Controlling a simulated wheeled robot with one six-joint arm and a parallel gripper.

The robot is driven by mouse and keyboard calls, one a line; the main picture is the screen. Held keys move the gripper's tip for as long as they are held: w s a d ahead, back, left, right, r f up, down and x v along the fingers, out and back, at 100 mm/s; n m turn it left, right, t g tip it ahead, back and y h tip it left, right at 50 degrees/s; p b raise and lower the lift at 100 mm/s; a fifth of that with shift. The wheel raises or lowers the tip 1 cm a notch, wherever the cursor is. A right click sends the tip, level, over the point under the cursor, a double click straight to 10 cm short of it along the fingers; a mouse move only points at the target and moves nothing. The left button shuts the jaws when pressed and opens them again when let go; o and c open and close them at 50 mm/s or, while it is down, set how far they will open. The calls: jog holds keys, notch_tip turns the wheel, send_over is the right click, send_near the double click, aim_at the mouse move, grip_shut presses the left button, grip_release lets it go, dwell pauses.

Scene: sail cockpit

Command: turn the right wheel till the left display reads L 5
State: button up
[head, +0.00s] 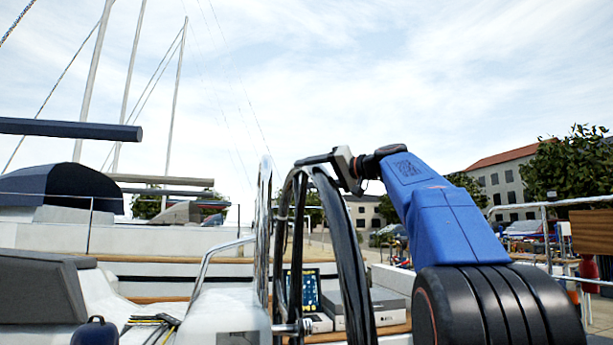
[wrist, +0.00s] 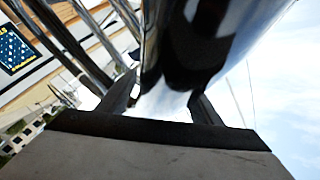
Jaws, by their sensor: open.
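A large wheel with a dark, glossy rim (head: 346,250) stands upright in the middle of the head view, seen nearly edge-on. My gripper (head: 318,160) is at the top of this rim. In the wrist view the rim (wrist: 205,40) passes between the two fingers of my gripper (wrist: 163,100). The fingers are apart, one on each side of the rim; I cannot tell whether either touches it. I cannot read either.
A thin, shiny upright ring (head: 263,230) stands just left of the dark wheel. A metal rail (head: 205,265) bends beside a white console (head: 228,312). A grey box (head: 372,308) lies behind the wheel. Open sky is above.

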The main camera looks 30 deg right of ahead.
jog(key=shift+w+a, duration=0.3)
jog(key=shift+w, duration=0.3)
jog(key=shift+c, duration=0.4)
jog(key=c, duration=1.3)
jog(key=shift+s+a+f, duration=0.2)
jog(key=shift+s, duration=0.5)
jog(key=shift+c, duration=0.2)
jog(key=s+a+f+n+t+y, duration=0.1)
jog(key=s+a+f+n+y, duration=0.1)
jog(key=s+f, duration=1)
jog(key=s+a+f+n+t+y, duration=0.2)
jog(key=s+a+f+n, duration=0.3)
jog(key=s+f, duration=0.8)
jog(key=shift+s+a+f+n+t+y, duration=0.25)
jog(key=shift+f+y, duration=0.55)
jog(key=shift+f, duration=0.75)
